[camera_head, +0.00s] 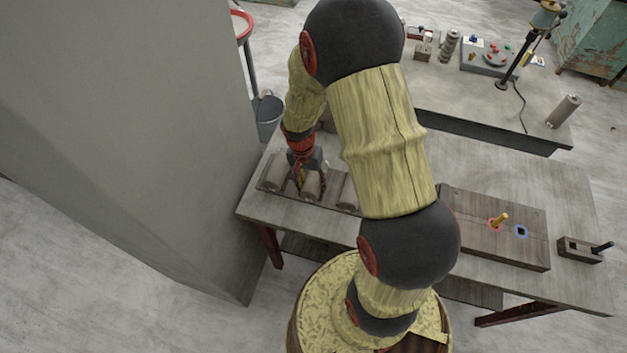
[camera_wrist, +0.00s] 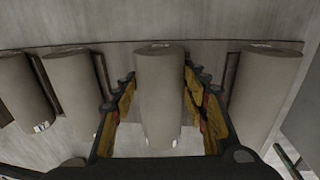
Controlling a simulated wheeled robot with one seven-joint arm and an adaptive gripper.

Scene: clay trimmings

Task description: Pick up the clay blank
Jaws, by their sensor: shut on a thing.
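My gripper (camera_head: 311,180) is over the rack and pointing down. In the wrist view my gripper (camera_wrist: 160,85) has one yellow-lined finger on each side of a clay blank (camera_wrist: 159,110), shut on it. This blank (camera_head: 312,188) still appears to be at rack level; any gap under it cannot be seen.
A wooden block (camera_head: 500,245) with a yellow peg and coloured rings stands on the same table (camera_head: 570,200), right of my arm. A small wooden box (camera_head: 578,250) is at the far right. A tall grey wall (camera_head: 130,130) stands close on the left. A second table (camera_head: 490,105) is behind.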

